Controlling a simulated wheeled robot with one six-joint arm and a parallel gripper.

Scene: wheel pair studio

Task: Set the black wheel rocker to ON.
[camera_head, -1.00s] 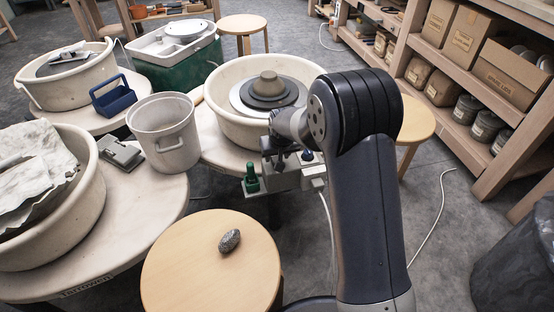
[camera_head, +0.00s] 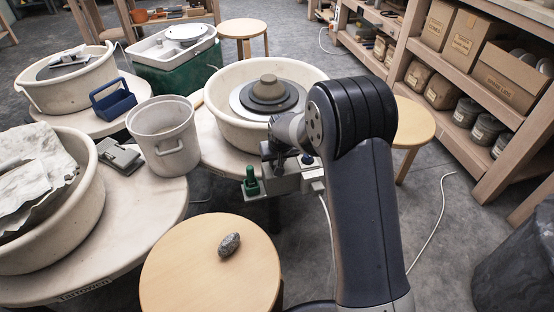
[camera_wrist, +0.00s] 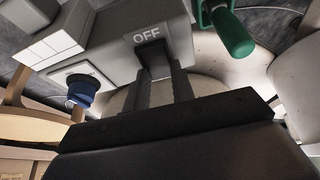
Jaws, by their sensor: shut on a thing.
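The control box (camera_wrist: 112,45) fills the top of the wrist view, with the word OFF in white. It also shows in the head view (camera_head: 293,180), on the near side of the wheel with a dark wheel head (camera_head: 271,101). Just below the word is a small dark part, apparently the black rocker (camera_wrist: 150,47), mostly covered by my fingers. My gripper (camera_wrist: 157,68) is at it with both fingers close together, shut on it. In the head view, my wrist hides the fingertips. The rocker's tilt cannot be made out.
A blue knob (camera_wrist: 82,89) and a white panel (camera_wrist: 52,44) sit left of my fingers on the box. A green handle (camera_wrist: 230,32) stands out to the right. A round stool (camera_head: 205,275) with a grey stone (camera_head: 229,245) stands in front.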

